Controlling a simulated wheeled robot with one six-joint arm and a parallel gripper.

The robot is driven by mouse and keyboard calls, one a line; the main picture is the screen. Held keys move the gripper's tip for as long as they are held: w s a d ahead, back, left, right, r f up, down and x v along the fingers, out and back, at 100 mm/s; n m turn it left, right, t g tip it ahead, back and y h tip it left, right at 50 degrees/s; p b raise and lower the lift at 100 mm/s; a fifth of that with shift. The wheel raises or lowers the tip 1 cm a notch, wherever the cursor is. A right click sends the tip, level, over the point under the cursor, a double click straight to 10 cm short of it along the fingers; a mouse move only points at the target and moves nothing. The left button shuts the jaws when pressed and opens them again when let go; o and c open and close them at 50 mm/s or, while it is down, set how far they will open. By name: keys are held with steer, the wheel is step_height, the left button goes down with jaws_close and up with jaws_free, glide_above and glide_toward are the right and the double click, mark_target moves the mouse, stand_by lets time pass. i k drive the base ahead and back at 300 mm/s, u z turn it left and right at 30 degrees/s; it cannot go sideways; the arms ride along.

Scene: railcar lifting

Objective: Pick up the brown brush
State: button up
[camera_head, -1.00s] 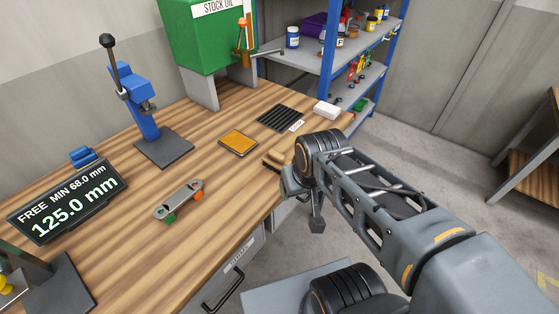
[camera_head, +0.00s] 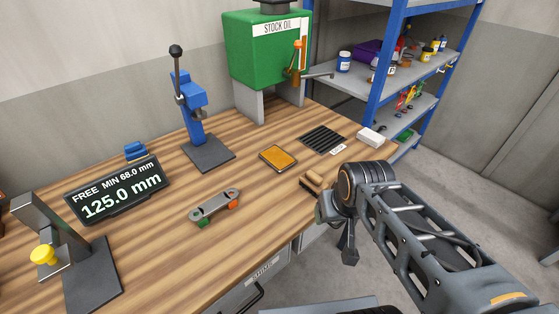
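A small brown wooden block that looks like the brown brush (camera_head: 311,182) lies at the right front edge of the wooden bench (camera_head: 155,240). Its right end is partly hidden behind my arm's wrist. My gripper (camera_head: 349,254) points downward just off the bench's front edge, right of the brush and apart from it. Its fingers are small and dark here, and I cannot tell whether they are open or shut.
A skateboard-like truck piece (camera_head: 216,207), an orange pad (camera_head: 278,158), a black grate (camera_head: 323,139) and a white block (camera_head: 371,137) lie on the bench. A blue press (camera_head: 190,115), a green oil tank (camera_head: 268,60) and a display (camera_head: 118,190) stand behind. Blue shelving (camera_head: 385,70) is at right.

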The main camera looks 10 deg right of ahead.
mark_target(313, 183)
steer(key=u, duration=2.55)
steer(key=k, duration=0.75)
steer(key=z, duration=1.3)
steer(key=i, duration=0.45)
steer(key=u, duration=0.2)
